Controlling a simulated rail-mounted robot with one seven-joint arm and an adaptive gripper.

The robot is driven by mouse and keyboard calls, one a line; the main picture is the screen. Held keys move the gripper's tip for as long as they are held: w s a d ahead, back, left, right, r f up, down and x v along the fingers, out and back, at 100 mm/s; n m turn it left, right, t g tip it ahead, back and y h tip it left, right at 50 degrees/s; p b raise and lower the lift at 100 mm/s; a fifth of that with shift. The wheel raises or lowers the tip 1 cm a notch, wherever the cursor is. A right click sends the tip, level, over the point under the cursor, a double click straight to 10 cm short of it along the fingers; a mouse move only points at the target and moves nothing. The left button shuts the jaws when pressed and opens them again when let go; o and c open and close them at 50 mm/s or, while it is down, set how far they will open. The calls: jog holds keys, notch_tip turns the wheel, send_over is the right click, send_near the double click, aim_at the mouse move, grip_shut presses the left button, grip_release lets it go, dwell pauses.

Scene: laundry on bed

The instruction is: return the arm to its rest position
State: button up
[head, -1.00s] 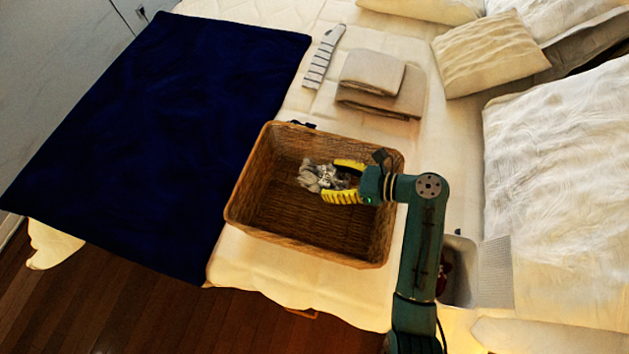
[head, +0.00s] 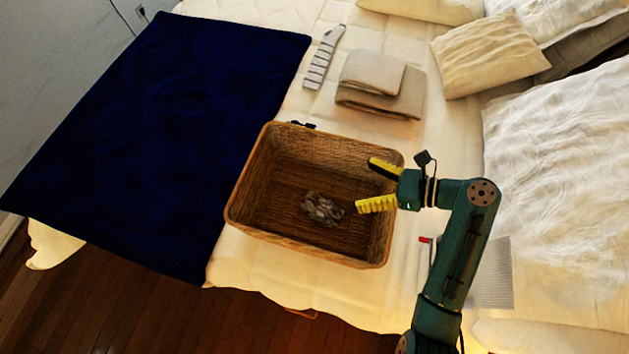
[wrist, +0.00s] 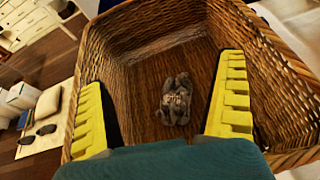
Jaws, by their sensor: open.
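My gripper (head: 372,184) is open and empty, its yellow fingers wide apart at the right part of the wicker basket (head: 252,185) in the head view. The green arm comes in from the lower right. A grey bundle, apparently cloth (head: 322,209), lies inside the basket on its floor, apart from the fingers. In the wrist view the open fingers (wrist: 165,100) frame the basket's inside, and the same grey bundle (wrist: 175,100) shows between them, farther down.
A dark blue blanket (head: 160,130) covers the bed's left side. Folded beige cloths (head: 378,85) and a striped sock-like item (head: 323,57) lie behind the basket. Pillows (head: 490,55) are at the back right. A small red-tipped item (head: 426,240) shows beside the arm.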

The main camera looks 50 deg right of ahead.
jog(key=v, duration=0.3)
jog(key=shift+s+d+r, duration=0.1)
jog(key=shift+s+r, duration=0.05)
jog(key=shift+s, duration=0.15)
